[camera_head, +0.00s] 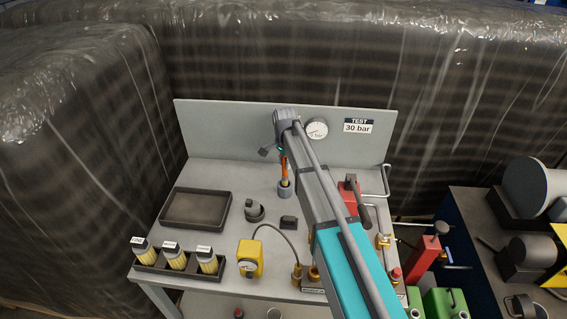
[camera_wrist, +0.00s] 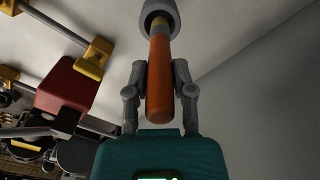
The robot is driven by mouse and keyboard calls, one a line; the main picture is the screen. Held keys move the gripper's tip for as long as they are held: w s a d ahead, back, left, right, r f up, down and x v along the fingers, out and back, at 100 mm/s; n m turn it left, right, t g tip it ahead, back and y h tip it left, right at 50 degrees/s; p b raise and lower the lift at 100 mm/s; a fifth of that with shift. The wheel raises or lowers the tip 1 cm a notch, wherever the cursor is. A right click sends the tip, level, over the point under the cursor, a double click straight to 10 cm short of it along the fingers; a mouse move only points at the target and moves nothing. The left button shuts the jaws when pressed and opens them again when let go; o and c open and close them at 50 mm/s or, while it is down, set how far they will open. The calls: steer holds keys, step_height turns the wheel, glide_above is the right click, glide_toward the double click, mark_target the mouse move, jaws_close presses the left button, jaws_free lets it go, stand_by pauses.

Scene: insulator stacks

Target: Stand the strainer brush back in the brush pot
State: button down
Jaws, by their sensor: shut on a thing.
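The strainer brush (camera_wrist: 159,80) has an orange handle, and my gripper (camera_wrist: 160,75) is shut on that handle in the wrist view. In the head view the brush (camera_head: 284,170) stands roughly upright below the end of my arm. The brush pot (camera_head: 285,188) is a small grey cup on the bench, and the brush's lower end is at or in its mouth. The pot also shows at the top of the wrist view (camera_wrist: 160,12), with the brush running into its opening. The brush's bristles are hidden. My arm covers part of the bench to the right.
An empty dark tray (camera_head: 195,208) lies on the left of the bench (camera_head: 225,174). A rack of labelled yellow filters (camera_head: 174,258) and a yellow gauge unit (camera_head: 250,259) stand in front. A grey back panel (camera_head: 230,130) with a dial (camera_head: 316,129) rises close behind. A red block (camera_head: 348,192) is at right.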

steer(key=shift+f+b, duration=1.15)
steer(key=shift+f, duration=0.2)
steer(key=shift+c, duration=2)
jaws_free()
steer(key=shift+r, duration=0.1)
